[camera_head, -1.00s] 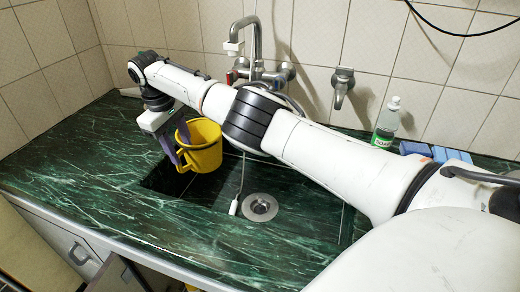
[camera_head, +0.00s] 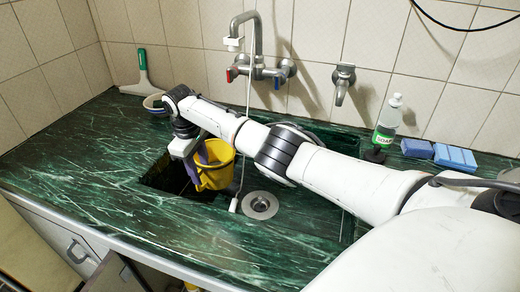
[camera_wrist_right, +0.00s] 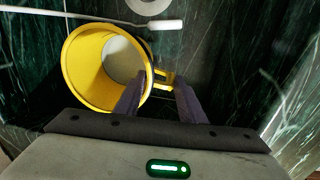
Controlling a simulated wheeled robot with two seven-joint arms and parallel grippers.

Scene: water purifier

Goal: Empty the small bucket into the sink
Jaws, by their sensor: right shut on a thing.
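The small yellow bucket (camera_head: 220,168) hangs at the left part of the dark green marble sink (camera_head: 305,222), left of the drain (camera_head: 260,205). In the right wrist view the bucket (camera_wrist_right: 82,72) shows its round opening and a pale grey patch inside; I cannot tell whether that is water. My right gripper (camera_head: 193,170) is at the bucket's left side in the head view, its purple-grey fingers shut on the handle (camera_wrist_right: 163,80). The fingers also show in the right wrist view (camera_wrist_right: 158,95). My left gripper is not in view.
A wall tap (camera_head: 256,50) with a thin white hose rises behind the sink, and a second tap (camera_head: 343,82) is to its right. A soap bottle (camera_head: 388,120) and blue sponges (camera_head: 455,157) stand at right. A squeegee (camera_head: 142,75) and bowl (camera_head: 154,102) are at back left.

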